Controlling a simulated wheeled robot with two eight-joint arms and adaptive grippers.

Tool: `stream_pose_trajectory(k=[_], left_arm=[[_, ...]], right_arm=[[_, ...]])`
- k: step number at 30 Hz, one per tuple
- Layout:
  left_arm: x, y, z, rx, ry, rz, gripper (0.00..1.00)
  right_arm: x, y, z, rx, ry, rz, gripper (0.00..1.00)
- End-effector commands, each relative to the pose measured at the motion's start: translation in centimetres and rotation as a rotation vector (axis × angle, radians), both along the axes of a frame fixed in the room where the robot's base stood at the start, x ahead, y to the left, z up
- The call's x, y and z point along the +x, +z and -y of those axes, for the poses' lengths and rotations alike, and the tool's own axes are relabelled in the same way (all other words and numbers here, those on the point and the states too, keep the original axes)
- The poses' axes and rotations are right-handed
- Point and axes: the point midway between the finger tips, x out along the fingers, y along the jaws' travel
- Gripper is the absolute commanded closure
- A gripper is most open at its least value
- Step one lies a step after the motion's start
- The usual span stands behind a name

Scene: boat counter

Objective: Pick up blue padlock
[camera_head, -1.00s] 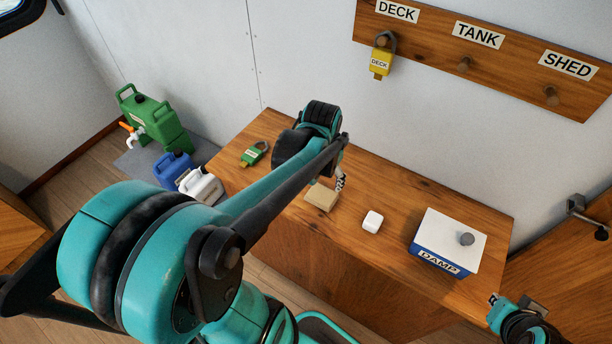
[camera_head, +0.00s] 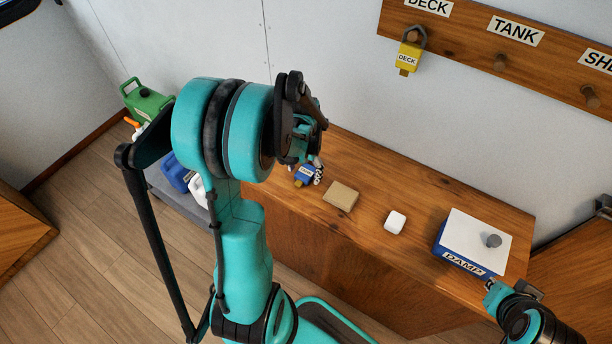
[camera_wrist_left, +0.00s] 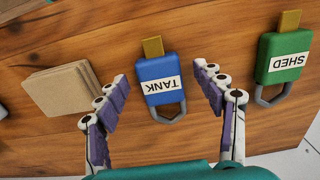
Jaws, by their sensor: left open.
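The blue padlock (camera_wrist_left: 160,78), labelled TANK, lies on the wooden counter in the left wrist view. Its grey shackle points toward my left gripper. My left gripper (camera_wrist_left: 162,82) is open, with one finger on each side of the padlock and a gap to both. In the head view the blue padlock (camera_head: 305,174) shows just below my left gripper (camera_head: 312,166), partly hidden by it. My right gripper (camera_head: 492,292) is at the lower right, small and partly seen, away from the padlock.
A green SHED padlock (camera_wrist_left: 284,58) lies beside the blue one. A tan block (camera_head: 341,195), a white block (camera_head: 395,222) and a DAMP box (camera_head: 472,243) stand on the counter. A yellow DECK padlock (camera_head: 407,58) hangs on the wall rack (camera_head: 450,45).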

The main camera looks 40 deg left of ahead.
Motion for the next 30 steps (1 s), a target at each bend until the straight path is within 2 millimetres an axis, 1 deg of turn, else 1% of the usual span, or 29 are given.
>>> stream_pose_trajectory(k=[1,7,13,23,26,30], left_arm=[[0.0,-0.2,0.0,0.000,0.000,0.000,0.31],[0.0,-0.1,0.0,0.000,0.000,0.000,0.31],[0.0,-0.1,0.0,0.000,0.000,0.000,0.84],[0.0,0.0,0.0,0.000,0.000,0.000,0.84],[0.0,0.5,0.0,0.000,0.000,0.000,0.84],[0.0,2.2,0.0,0.000,0.000,0.000,0.84]], right_arm=[[0.0,-0.1,0.0,0.000,0.000,0.000,1.00],[0.0,0.0,0.0,0.000,0.000,0.000,1.00],[0.0,0.0,0.0,0.000,0.000,0.000,1.00],[0.0,0.1,0.0,0.000,0.000,0.000,1.00],[0.0,0.3,0.0,0.000,0.000,0.000,1.00],[0.0,1.2,0.0,0.000,0.000,0.000,1.00]])
